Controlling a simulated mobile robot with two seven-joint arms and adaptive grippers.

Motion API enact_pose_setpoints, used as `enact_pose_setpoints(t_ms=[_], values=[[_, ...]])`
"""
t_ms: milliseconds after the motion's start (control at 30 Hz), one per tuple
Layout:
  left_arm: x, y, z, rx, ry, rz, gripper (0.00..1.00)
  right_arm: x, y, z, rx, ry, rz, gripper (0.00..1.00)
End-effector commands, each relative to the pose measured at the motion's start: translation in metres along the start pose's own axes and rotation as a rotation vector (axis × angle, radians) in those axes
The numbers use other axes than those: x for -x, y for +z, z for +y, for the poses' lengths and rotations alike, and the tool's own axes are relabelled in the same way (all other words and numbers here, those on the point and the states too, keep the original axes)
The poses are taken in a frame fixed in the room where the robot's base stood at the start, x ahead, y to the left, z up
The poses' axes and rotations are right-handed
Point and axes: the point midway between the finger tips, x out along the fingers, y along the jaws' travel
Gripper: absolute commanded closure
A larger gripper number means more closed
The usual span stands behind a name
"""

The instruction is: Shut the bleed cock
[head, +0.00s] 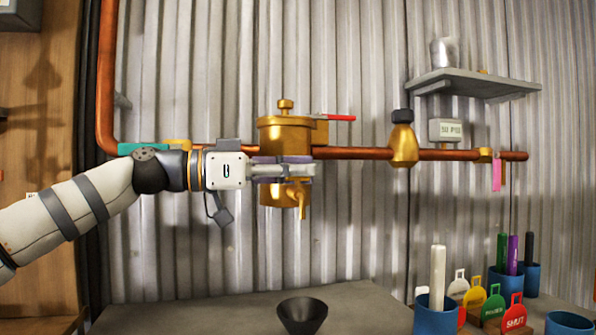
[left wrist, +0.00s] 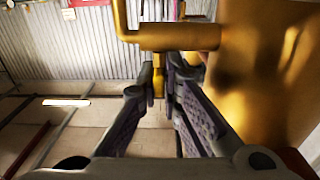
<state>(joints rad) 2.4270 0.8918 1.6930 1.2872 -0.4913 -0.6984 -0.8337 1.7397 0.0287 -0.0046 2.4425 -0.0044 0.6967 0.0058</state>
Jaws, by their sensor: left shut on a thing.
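A brass vessel (head: 284,133) sits on the copper pipe, with a red lever (head: 340,117) level at its upper right. A small brass tap, which I take for the bleed cock (head: 302,203), shows below my fingers with its spout down. My left gripper (head: 308,170) reaches in from the left in front of the vessel. In the left wrist view its fingers (left wrist: 166,80) are shut on a narrow brass part (left wrist: 158,77), seemingly the cock's handle. The fingers hide much of this part, so its exact angle is unclear. My right gripper is not in view.
The copper pipe (head: 360,153) runs along the corrugated wall, with a brass fitting (head: 404,146) to the right. A black bowl (head: 302,316) stands on the table below. Blue cups (head: 435,318) and coloured tags (head: 494,305) stand at lower right. A shelf (head: 475,84) is above.

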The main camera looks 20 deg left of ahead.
Motion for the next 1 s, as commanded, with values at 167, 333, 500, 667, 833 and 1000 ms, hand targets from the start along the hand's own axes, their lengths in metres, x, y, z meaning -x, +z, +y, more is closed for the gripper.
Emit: enact_pose_setpoints(t_ms=[167, 333, 500, 667, 833, 1000], values=[[0.0, 0.0, 0.0, 0.001, 0.0, -0.001, 0.73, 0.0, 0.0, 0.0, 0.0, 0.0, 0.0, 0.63], [0.0, 0.0, 0.0, 0.0, -0.001, -0.001, 0.73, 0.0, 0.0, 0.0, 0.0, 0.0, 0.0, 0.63], [0.012, 0.0, -0.001, 0.001, -0.004, 0.001, 0.73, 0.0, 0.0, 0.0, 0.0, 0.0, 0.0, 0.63], [0.045, -0.001, -0.001, -0.001, -0.004, 0.001, 0.73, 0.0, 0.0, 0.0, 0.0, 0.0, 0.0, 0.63], [0.071, 0.0, -0.001, 0.001, -0.002, 0.0, 0.73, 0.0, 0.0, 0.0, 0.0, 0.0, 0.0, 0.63], [0.083, 0.0, -0.002, 0.001, -0.006, 0.002, 0.73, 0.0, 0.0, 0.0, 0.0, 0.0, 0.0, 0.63]])
